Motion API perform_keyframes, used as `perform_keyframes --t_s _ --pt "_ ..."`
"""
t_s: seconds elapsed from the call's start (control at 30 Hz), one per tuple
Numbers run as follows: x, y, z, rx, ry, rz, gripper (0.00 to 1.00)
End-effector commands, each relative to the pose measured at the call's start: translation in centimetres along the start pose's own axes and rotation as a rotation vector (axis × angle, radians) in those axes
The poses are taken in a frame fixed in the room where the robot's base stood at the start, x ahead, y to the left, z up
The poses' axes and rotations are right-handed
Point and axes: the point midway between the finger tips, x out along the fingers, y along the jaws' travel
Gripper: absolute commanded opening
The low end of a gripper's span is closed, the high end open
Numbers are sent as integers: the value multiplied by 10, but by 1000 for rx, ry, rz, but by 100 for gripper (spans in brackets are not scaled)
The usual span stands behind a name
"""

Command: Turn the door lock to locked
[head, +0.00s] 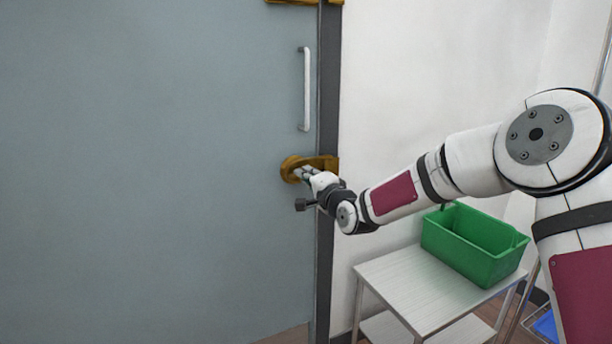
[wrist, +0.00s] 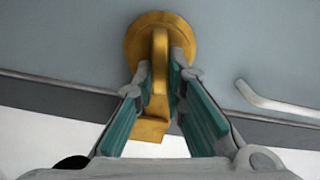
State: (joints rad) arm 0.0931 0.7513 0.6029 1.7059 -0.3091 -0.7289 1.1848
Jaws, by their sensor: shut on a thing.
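The door lock is a gold round plate with a gold lever (wrist: 160,60) standing out from it, on a grey-blue door (head: 150,170) near its right edge. In the head view the lock (head: 288,168) is partly hidden by my gripper (head: 304,174). In the wrist view my gripper (wrist: 163,75) has one finger on each side of the lever and is shut on it. The lever's thicker end reaches down between the fingers, toward the dark door frame. I cannot tell from these views whether the lock is in its locked position.
A white vertical door handle (head: 305,90) is above the lock; it also shows in the wrist view (wrist: 275,104). A dark door frame (head: 327,110) runs along the door's right side. A green bin (head: 470,258) stands on a white side table (head: 385,275) at the lower right.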

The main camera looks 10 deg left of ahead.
Motion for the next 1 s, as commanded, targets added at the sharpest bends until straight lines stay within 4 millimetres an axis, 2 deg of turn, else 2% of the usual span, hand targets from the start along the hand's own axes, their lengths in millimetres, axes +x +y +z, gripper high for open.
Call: perform_keyframes --t_s 0.4,0.97,1.0 --pt "0 2 -1 199 1 2 0" --pt "0 2 0 233 0 2 0" --pt "0 2 0 233 0 2 16"
